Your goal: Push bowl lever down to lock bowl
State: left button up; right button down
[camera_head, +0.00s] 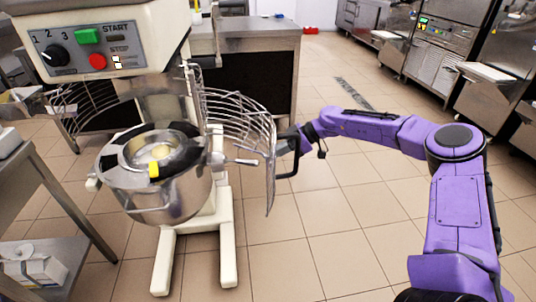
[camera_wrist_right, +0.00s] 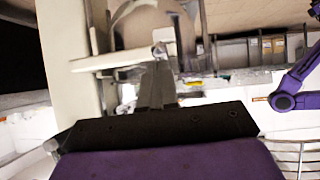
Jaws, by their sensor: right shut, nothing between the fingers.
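The mixer's metal bowl (camera_head: 172,203) sits in its stand in the head view, with a dark-and-silver rim and a yellow mark. The bowl lever (camera_head: 245,161) appears to be the thin rod with a pale handle, sticking out to the right from the bowl's side, roughly level. My right gripper (camera_head: 284,145) is just right of the lever tip, behind or beside the wire guard, which partly hides it. In the right wrist view its fingers (camera_wrist_right: 157,82) are together and empty, close to a pale bar (camera_wrist_right: 110,62); I cannot tell whether they touch it. My left gripper is not in view.
The wire guard (camera_head: 235,112) hangs open between the bowl and my right arm. The mixer head (camera_head: 95,38) with its buttons is above the bowl. A metal table (camera_head: 30,190) stands left, a steel counter (camera_head: 243,40) behind. Tiled floor is clear on the right.

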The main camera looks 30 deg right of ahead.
jog(key=p+v, duration=0.1)
jog(key=v, duration=0.5)
jog(key=shift+f, duration=0.2)
jog(key=shift+f, duration=0.1)
